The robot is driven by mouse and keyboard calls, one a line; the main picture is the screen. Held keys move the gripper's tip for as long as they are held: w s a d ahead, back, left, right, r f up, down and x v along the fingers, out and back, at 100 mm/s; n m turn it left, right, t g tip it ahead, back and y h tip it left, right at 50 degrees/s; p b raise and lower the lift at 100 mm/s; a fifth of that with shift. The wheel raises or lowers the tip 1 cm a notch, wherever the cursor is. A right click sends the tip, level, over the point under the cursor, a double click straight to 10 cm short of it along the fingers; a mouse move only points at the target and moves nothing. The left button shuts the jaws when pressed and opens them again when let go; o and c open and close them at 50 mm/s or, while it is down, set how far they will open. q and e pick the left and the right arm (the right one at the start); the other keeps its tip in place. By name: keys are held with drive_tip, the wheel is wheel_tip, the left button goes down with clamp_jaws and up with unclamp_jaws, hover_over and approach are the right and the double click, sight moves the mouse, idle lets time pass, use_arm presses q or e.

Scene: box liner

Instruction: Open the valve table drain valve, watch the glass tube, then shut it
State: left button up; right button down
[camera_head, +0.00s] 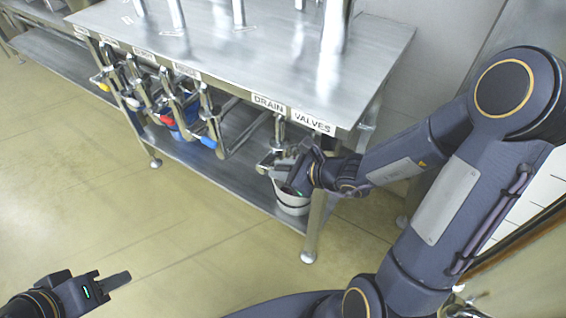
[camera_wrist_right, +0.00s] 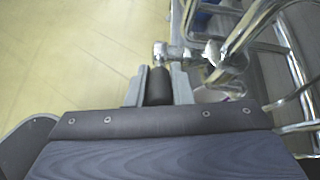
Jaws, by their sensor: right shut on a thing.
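The steel valve table (camera_head: 240,50) carries a label reading DRAIN VALVES (camera_head: 293,114) on its front edge. A drain valve (camera_head: 279,132) hangs under that label on a metal pipe. My right gripper (camera_head: 285,172) is at this valve; in the right wrist view its two fingers (camera_wrist_right: 158,92) are shut on the valve's black handle (camera_wrist_right: 159,84), which joins a chrome valve body (camera_wrist_right: 185,52). My left gripper (camera_head: 110,281) is low at the left, away from the table; its finger gap does not show clearly. I cannot make out the glass tube.
Several other valves hang along the front edge, with a yellow handle (camera_head: 103,87), a red one (camera_head: 167,119) and a blue one (camera_head: 208,142). A white bucket (camera_head: 292,197) stands on the lower shelf (camera_head: 215,170) below my right gripper. The floor (camera_head: 120,210) in front is clear.

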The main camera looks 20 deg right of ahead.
drive_tip(key=shift+w+r+g+p, duration=0.1)
drive_tip(key=shift+r+g+p, duration=0.2)
drive_tip(key=shift+p, duration=0.2)
drive_tip(key=shift+h, duration=0.3)
drive_tip(key=shift+f, duration=0.1)
drive_tip(key=c, duration=1.3)
unclamp_jaws()
